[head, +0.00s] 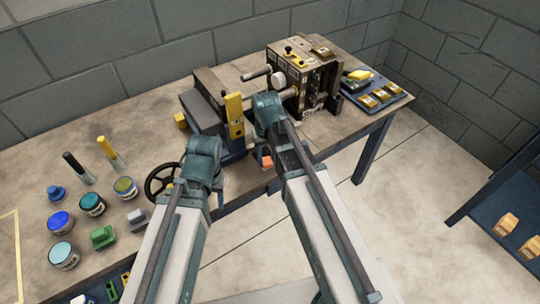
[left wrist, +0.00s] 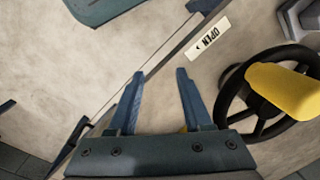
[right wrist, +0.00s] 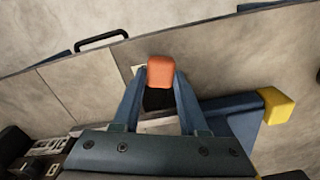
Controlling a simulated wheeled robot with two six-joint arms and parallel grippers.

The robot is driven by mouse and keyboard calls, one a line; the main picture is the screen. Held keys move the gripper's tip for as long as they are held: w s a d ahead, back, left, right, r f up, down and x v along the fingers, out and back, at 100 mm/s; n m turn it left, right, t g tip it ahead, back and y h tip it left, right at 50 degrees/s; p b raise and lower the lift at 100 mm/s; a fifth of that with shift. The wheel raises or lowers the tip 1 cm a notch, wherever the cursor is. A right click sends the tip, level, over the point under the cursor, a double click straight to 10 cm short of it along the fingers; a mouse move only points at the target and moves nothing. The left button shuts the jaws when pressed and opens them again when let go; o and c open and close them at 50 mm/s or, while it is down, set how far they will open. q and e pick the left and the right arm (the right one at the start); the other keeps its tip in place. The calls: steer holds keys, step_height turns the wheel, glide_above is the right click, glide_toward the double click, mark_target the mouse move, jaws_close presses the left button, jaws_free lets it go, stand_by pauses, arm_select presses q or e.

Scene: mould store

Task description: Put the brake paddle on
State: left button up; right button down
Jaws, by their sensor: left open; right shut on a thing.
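An orange-tipped paddle (right wrist: 161,71) with a dark part below it sits between the fingertips of my right gripper (right wrist: 157,85), which is shut on it. I take it to be the brake paddle. In the head view its orange end (head: 266,158) shows at the bench's front edge, below the machine, with my right arm partly in front. In the head view my wrist hides most of the left gripper.
The machine (head: 305,75) and an upright yellow lever (head: 235,115) stand on the bench. Pots and blocks (head: 92,205) stand at left. An "OPEN" label (left wrist: 208,38) is near my left gripper.

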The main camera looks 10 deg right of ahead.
steer(key=shift+w+a+m, duration=0.1)
steer(key=shift+a+m, duration=0.3)
steer(key=shift+m, duration=0.65)
steer(key=shift+w+a+m, duration=0.1)
steer(key=shift+a+m, duration=0.3)
steer(key=shift+m, duration=0.65)
steer(key=shift+c, duration=2.2)
jaws_free()
step_height(320, 180, up, 14)
steer(key=p, duration=1.3)
steer(key=shift+p, duration=0.4)
steer(key=shift+f, duration=0.15)
